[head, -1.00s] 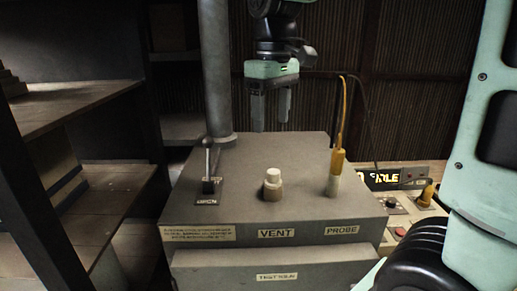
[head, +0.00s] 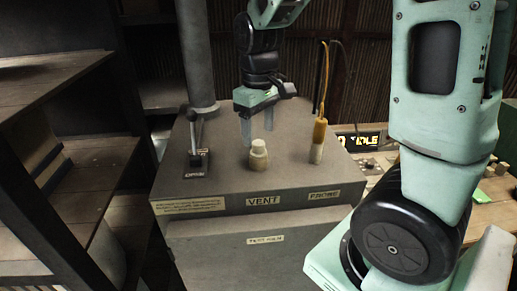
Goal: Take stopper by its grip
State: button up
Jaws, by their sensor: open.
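The stopper (head: 259,154) is a small cream-coloured plug with a narrower top. It stands upright on top of the grey box (head: 225,185), behind the label VENT. My gripper (head: 257,138) hangs just above and behind the stopper, fingers pointing down. Its two fingers are apart, one to the left of the stopper's top and one to the right, farther back. Nothing is between them that I can see clearly. Whether a finger touches the stopper cannot be told.
A yellow-handled probe (head: 319,138) with a cable stands to the right, behind the label PROBE. A small lever (head: 195,140) stands on the left, beside a grey post (head: 196,55). Wooden shelves (head: 60,130) are on the left.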

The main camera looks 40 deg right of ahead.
aim_at(258, 142)
jog(key=shift+f+p, duration=0.7)
jog(key=shift+f, duration=1.5)
jog(key=c, duration=1)
jog(key=shift+r, duration=0.1)
notch_tip(258, 142, up, 10)
jog(key=shift+f+b, duration=0.1)
jog(key=shift+b, duration=1.1)
